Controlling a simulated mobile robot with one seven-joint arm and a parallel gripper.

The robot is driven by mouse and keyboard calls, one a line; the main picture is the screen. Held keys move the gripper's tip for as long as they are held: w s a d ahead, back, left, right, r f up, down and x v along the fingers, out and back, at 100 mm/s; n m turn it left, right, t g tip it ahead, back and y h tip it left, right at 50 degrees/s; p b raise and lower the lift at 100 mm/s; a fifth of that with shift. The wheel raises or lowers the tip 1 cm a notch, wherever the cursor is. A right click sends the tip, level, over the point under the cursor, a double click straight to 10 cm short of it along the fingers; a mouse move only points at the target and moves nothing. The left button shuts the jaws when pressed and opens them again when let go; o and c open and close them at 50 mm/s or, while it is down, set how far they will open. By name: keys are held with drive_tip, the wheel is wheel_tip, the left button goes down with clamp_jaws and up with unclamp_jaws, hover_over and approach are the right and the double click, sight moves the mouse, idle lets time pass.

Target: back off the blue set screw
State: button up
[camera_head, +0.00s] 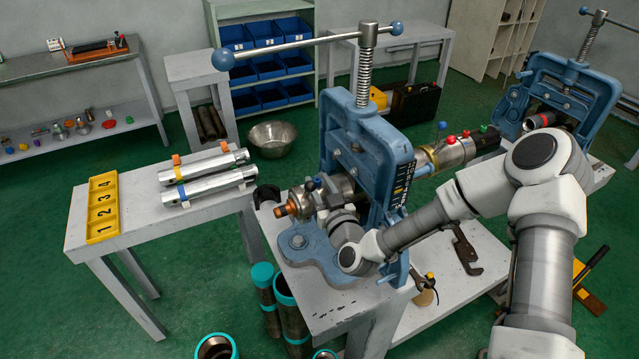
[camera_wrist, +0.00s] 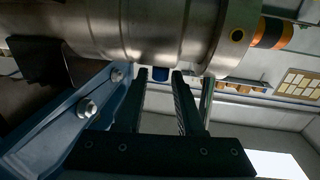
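In the wrist view, the blue set screw (camera_wrist: 160,74) sticks out of a collar on the steel pipe (camera_wrist: 130,30). My gripper (camera_wrist: 160,77) has one finger on each side of the screw, with a narrow gap visible on both sides. The gripper is open, and the fingertips are close to the pipe surface. My wrist hides part of the pipe there, and my fingers cannot be made out.
The vise frame with bolts (camera_wrist: 88,107) stands close left of my fingers in the wrist view. A side table holds a yellow numbered tray (camera_head: 103,232) and metal tubes (camera_head: 205,165). Dark pipes (camera_head: 290,315) stand below.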

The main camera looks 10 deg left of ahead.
clamp_jaws()
drive_tip(key=shift+f+b, duration=0.1)
drive_tip(key=shift+b, duration=0.2)
drive_tip(key=shift+w+d+f+n+g+y+b, duration=0.1)
drive_tip(key=shift+n+g+y+b, duration=0.15)
drive_tip(key=shift+n+y+b, duration=0.2)
drive_tip(key=shift+d+n+g+y+b, duration=0.1)
drive_tip(key=shift+n+g+y+b, duration=0.2)
drive_tip(key=shift+y+b, duration=0.2)
drive_tip(key=shift+n+g+y+b, duration=0.6)
drive_tip(key=shift+n+g+y, duration=0.25)
drive_tip(key=shift+g+y, duration=0.15)
unclamp_jaws()
